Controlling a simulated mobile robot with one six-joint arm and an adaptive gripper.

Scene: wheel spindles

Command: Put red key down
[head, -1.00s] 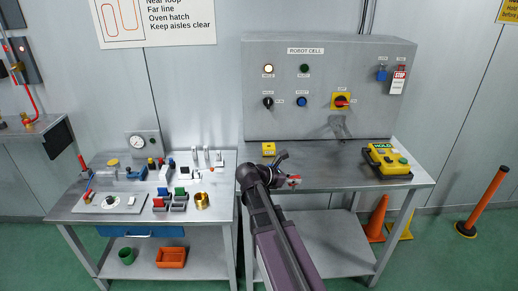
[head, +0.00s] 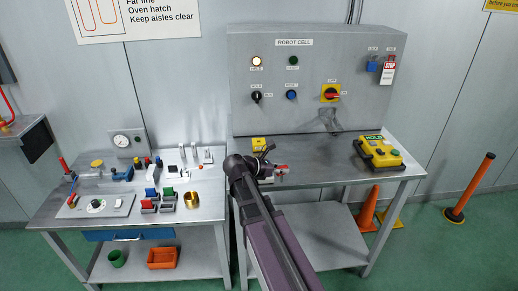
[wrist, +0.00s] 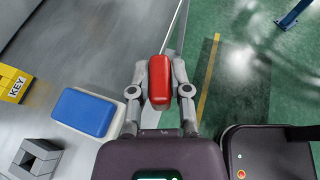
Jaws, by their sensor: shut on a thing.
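The red key (wrist: 160,82) is between the two fingers of my gripper (wrist: 158,98) in the wrist view. The fingers are shut on its red handle, and a thin pale shaft points away from it. In the head view the red key (head: 282,169) shows as a small red spot at my gripper (head: 272,172), over the front part of the right bench (head: 330,172). I cannot tell whether the key touches the bench. A yellow block marked KEY (wrist: 14,84) is at the left of the wrist view; it also stands on the bench in the head view (head: 259,144).
A blue block with a white edge (wrist: 85,111) and a grey socketed block (wrist: 36,158) lie left of my gripper. A yellow HOLD pendant (head: 380,152) sits at the bench's right. The control panel (head: 310,80) stands behind. The bench between gripper and pendant is clear.

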